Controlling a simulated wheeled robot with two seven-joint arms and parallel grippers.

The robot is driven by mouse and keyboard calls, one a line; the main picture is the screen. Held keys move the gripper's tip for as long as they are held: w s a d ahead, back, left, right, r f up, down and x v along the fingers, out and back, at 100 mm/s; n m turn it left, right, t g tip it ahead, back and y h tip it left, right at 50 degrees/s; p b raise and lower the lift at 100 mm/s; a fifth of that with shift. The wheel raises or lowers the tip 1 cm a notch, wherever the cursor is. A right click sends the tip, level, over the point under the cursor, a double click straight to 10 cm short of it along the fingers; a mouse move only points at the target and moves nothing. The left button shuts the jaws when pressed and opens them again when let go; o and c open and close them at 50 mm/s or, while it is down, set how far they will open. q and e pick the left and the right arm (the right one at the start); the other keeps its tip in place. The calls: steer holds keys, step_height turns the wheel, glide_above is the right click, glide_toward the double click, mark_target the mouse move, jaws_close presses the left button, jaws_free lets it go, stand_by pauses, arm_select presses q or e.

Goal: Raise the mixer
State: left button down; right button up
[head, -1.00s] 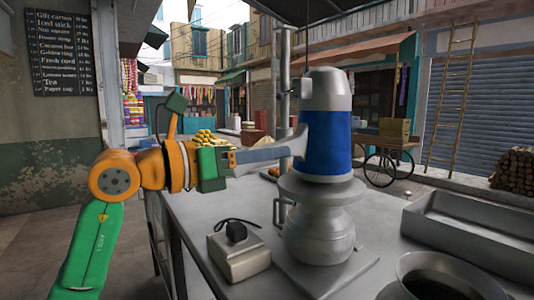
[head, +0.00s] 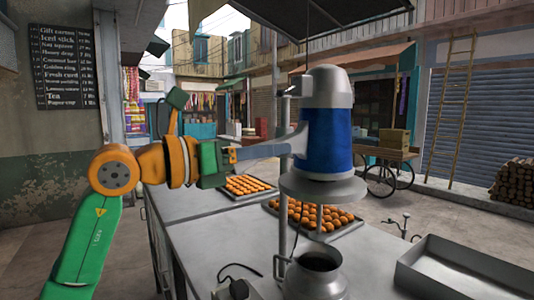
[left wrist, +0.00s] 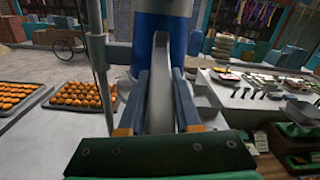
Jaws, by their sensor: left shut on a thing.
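The mixer (head: 327,135), a blue and grey motor unit with a round grey plate below it, hangs upright over the metal pot (head: 315,278). The plate is apart from the pot, and the pot's dark open mouth shows. My left gripper (head: 234,156) is at the left of the mixer, shut on its grey handle (head: 268,150). In the left wrist view the handle (left wrist: 161,95) stands between the two fingers, with the blue mixer body (left wrist: 143,50) just beyond. The right gripper is not in view.
A vertical pole (head: 284,110) stands behind the mixer. Trays of round orange sweets (head: 312,216) lie on the metal counter (head: 190,203) behind the pot. An empty metal tray (head: 465,272) is at the right. A small box with a cord (head: 238,290) sits left of the pot.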

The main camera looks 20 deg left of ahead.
arm_select(q)
steer(key=shift+f, duration=0.1)
steer(key=c, duration=0.6)
jaws_free()
steer(key=shift+w, duration=0.1)
steer(key=shift+f+b, duration=0.15)
steer(key=shift+b, duration=0.2)
steer(key=b+v, duration=0.3)
steer(key=v, duration=0.3)
steer(key=shift+s+a, duration=0.2)
steer(key=shift+s, duration=0.05)
steer(key=shift+s+a, duration=0.15)
steer(key=shift+s, duration=0.05)
